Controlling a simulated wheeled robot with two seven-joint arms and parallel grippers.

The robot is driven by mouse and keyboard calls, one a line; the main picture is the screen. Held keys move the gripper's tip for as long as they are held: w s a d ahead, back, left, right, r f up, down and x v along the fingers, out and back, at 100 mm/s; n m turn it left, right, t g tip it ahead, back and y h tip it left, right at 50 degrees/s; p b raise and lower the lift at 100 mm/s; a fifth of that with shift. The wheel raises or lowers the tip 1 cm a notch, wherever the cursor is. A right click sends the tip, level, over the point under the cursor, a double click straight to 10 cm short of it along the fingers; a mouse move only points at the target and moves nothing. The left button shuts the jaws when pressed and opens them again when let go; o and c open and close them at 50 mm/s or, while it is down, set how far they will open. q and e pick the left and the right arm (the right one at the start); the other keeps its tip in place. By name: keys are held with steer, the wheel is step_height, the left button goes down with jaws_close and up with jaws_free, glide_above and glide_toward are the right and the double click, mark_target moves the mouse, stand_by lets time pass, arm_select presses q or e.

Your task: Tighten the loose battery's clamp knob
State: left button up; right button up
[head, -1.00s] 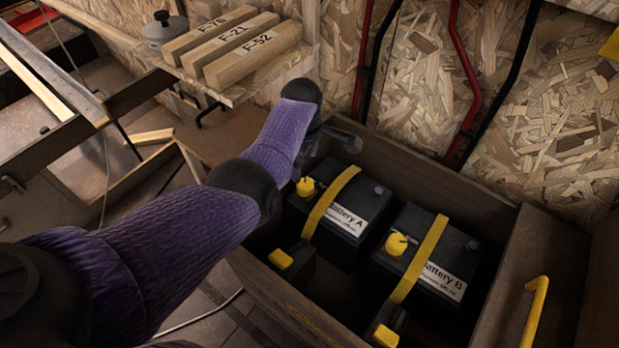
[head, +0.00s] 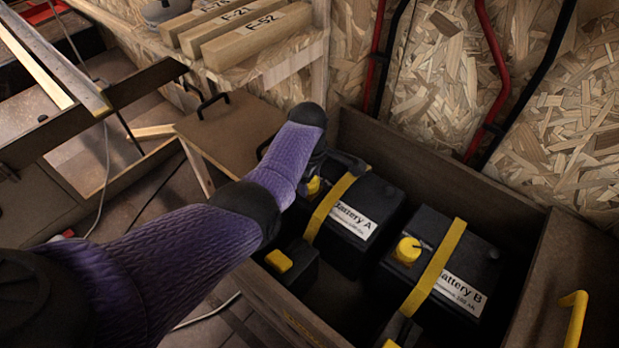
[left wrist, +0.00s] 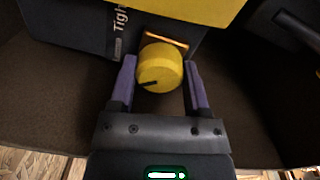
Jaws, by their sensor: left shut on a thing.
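Battery A (head: 368,196) is a black box with a yellow strap (head: 330,208) and a white label, standing in a brown wooden box (head: 440,162). Its yellow clamp knob (head: 313,186) is partly hidden by my left gripper (head: 322,178). In the left wrist view, the yellow knob (left wrist: 160,68) with a dark mark sits between the purple fingers of my left gripper (left wrist: 160,82), which is shut on it. Battery B (head: 472,250) stands to the right with its own yellow strap and yellow knob (head: 408,250). My right gripper is not in view.
Small black blocks with yellow tops, one (head: 278,261) in front of battery A, stand in the box. A yellow handle (head: 574,318) is at the right. A shelf with labelled wooden blocks (head: 256,34) is behind. Red and black cables run down the chipboard wall.

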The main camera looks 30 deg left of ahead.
arm_select(q)
steer(key=shift+c, duration=0.7)
